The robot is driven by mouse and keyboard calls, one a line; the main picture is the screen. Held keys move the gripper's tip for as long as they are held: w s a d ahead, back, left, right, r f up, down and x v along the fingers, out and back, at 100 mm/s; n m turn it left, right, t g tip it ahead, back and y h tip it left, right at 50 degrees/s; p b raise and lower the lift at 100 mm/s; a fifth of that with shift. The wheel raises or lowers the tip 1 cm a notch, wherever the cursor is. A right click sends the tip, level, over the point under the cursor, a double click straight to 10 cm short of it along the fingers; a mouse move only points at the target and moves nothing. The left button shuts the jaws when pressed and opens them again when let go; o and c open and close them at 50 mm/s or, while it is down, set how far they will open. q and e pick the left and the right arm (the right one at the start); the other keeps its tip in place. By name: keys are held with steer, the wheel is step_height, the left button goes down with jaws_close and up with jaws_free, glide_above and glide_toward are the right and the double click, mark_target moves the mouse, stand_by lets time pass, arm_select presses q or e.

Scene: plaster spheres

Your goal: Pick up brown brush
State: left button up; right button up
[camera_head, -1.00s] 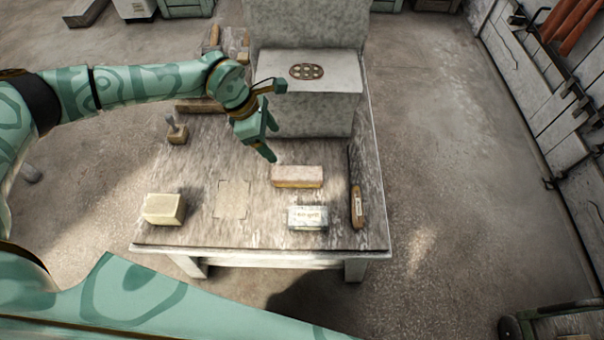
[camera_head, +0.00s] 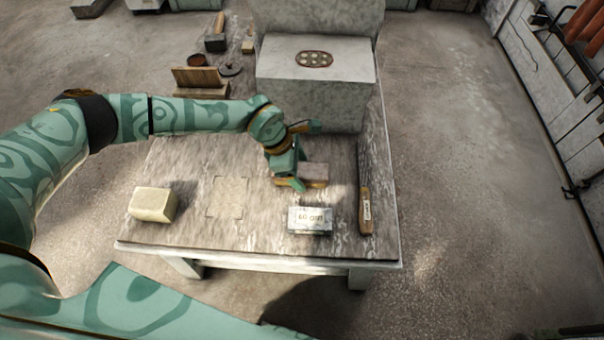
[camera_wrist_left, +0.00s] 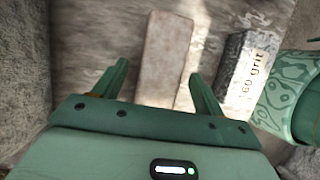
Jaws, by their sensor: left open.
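A brown oblong block (camera_head: 314,174), which may be the brown brush, lies on the table in front of the grey box; no bristles show. My left gripper (camera_head: 288,183) is low over its left part and hides some of it. In the left wrist view the block (camera_wrist_left: 164,60) lies lengthwise between the lines of the two open fingers (camera_wrist_left: 157,75), reaching out past their tips. Whether the fingers touch it, I cannot tell. A long tool with a brown, labelled handle (camera_head: 366,212) and a dark narrow upper part lies by the table's right edge. My right gripper is out of view.
A grey block (camera_head: 310,220) with a label ending in "60 grit" lies just in front of the brown block. A cream block (camera_head: 153,204) is at the left. A large grey box (camera_head: 315,85) stands behind. The table (camera_head: 195,235) is bare around a faint square outline.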

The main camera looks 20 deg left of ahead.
arm_select(q)
steer(key=shift+d+f, duration=0.15)
steer(key=shift+f, duration=0.4)
steer(key=shift+r, duration=0.2)
steer(key=c, duration=1.1)
steer(key=shift+c, duration=0.2)
steer(key=shift+r, duration=0.1)
